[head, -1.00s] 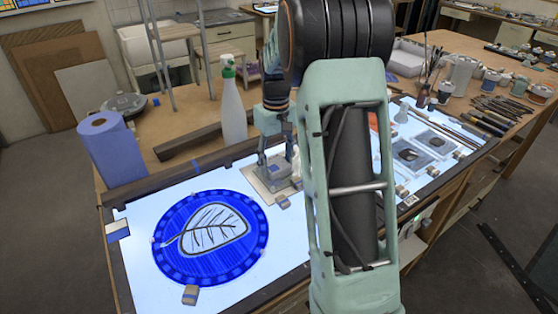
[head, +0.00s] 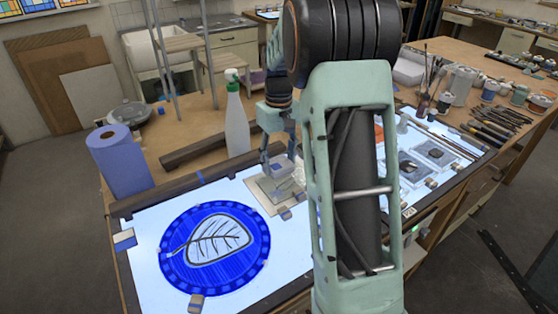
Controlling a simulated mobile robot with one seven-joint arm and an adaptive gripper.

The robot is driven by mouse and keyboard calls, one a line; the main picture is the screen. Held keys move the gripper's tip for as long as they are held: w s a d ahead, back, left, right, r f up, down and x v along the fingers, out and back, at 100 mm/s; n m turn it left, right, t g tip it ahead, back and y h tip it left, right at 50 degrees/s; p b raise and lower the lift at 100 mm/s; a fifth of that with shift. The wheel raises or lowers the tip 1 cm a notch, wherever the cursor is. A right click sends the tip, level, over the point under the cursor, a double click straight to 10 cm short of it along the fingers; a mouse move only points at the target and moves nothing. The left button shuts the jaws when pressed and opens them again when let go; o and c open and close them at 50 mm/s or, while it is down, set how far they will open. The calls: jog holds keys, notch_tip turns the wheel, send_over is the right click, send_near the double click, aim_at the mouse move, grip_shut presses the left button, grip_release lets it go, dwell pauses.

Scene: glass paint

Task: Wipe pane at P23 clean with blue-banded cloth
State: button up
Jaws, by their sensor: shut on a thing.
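A pale square pane (head: 263,198) lies on the lit light table, right of a round blue glass piece with a leaf design. My gripper (head: 279,166) points down over the pane's back right part, partly beside my large arm link. It is shut on a small pale grey folded thing that looks like the cloth (head: 284,179). I cannot make out its blue band. The cloth is at or just above the pane's surface; contact cannot be told. No P23 label is readable.
The blue leaf disc (head: 215,248) lies left, with small blocks around it. A green-topped spray bottle (head: 236,120) and blue paper roll (head: 120,162) stand behind the light table (head: 140,275). My arm hides the table's middle. Small panes (head: 435,153) lie right.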

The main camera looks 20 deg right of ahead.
aim_at(282, 174)
jog(key=d+f, duration=0.1)
jog(key=w+d+f, duration=0.1)
jog(key=d, duration=0.1)
jog(key=w+d+f, duration=0.1)
jog(key=f, duration=0.1)
jog(key=shift+d+f, duration=0.1)
jog(key=shift+d, duration=0.3)
jog(key=shift+s+d+b, duration=0.15)
jog(key=shift+s, duration=0.35)
jog(key=shift+s+d+b, duration=0.15)
jog(key=shift+s, duration=0.35)
jog(key=a, duration=0.2)
jog(key=s+a, duration=0.1)
jog(key=a, duration=0.2)
jog(key=shift+r, duration=0.2)
jog(key=shift+f, duration=0.2)
jog(key=shift+f+b, duration=0.25)
jog(key=shift+b, duration=0.05)
